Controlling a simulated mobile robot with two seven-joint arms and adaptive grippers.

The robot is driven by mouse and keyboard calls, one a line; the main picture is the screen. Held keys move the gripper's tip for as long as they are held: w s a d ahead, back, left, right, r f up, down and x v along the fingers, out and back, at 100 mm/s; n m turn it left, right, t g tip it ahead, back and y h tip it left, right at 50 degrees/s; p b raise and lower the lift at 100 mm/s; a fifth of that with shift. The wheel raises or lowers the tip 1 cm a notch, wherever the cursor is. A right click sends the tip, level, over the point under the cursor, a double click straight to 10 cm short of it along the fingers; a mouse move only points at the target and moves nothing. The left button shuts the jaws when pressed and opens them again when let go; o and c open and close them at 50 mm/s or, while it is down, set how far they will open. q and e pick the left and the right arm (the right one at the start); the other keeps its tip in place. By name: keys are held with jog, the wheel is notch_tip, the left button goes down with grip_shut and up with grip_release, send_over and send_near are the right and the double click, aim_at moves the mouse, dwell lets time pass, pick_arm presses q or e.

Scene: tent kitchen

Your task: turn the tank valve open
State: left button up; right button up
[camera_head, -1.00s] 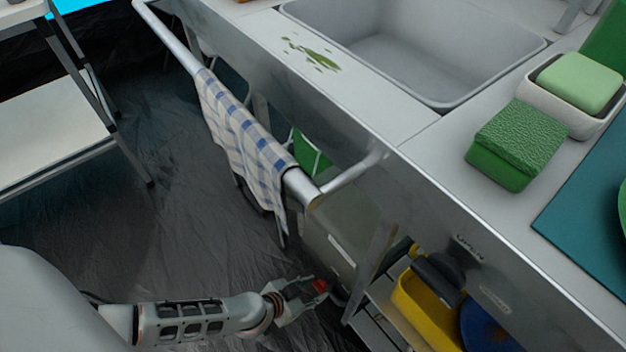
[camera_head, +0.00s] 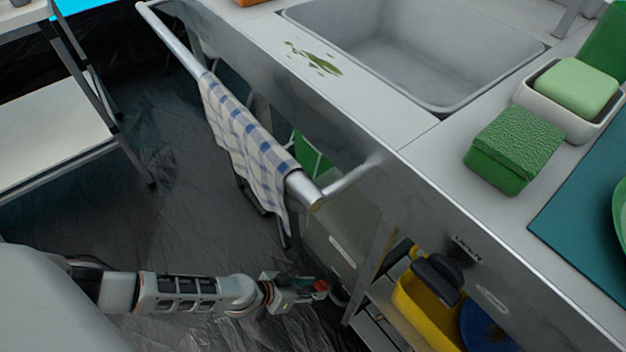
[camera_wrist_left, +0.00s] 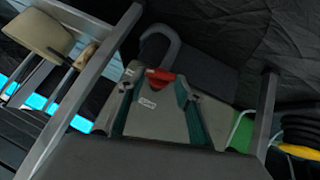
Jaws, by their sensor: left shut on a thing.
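The red tank valve handle (camera_wrist_left: 160,75) shows in the left wrist view between the tips of my left gripper (camera_wrist_left: 158,88). The gripper is shut on it. In the head view my left gripper (camera_head: 300,288) reaches in low from the left, with the red handle (camera_head: 321,286) at its fingertips, beside the unit's leg. The grey tank (camera_wrist_left: 155,118) with a white label shows behind the fingers in the wrist view. It also shows under the counter in the head view (camera_head: 335,235). A grey curved pipe (camera_wrist_left: 165,40) stands behind the handle. My right gripper is not in view.
A rail with a checked towel (camera_head: 245,140) hangs above my left arm. Metal legs of the unit (camera_wrist_left: 268,115) stand on either side of the gripper. A yellow bin (camera_head: 425,310) sits on the lower shelf at right.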

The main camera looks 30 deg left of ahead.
pick_arm(q)
jog(key=shift+a+f+n+h, duration=0.2)
jog(key=shift+n+h, duration=0.2)
jog(key=shift+h, duration=0.2)
jog(key=shift+a+g+h, duration=0.1)
jog(key=shift+g+h, duration=0.2)
jog(key=shift+h, duration=0.1)
jog(key=shift+w+a+n+h, duration=0.1)
jog(key=shift+n+h, duration=0.3)
jog(key=o, duration=1.1)
jog(key=v, duration=1.2)
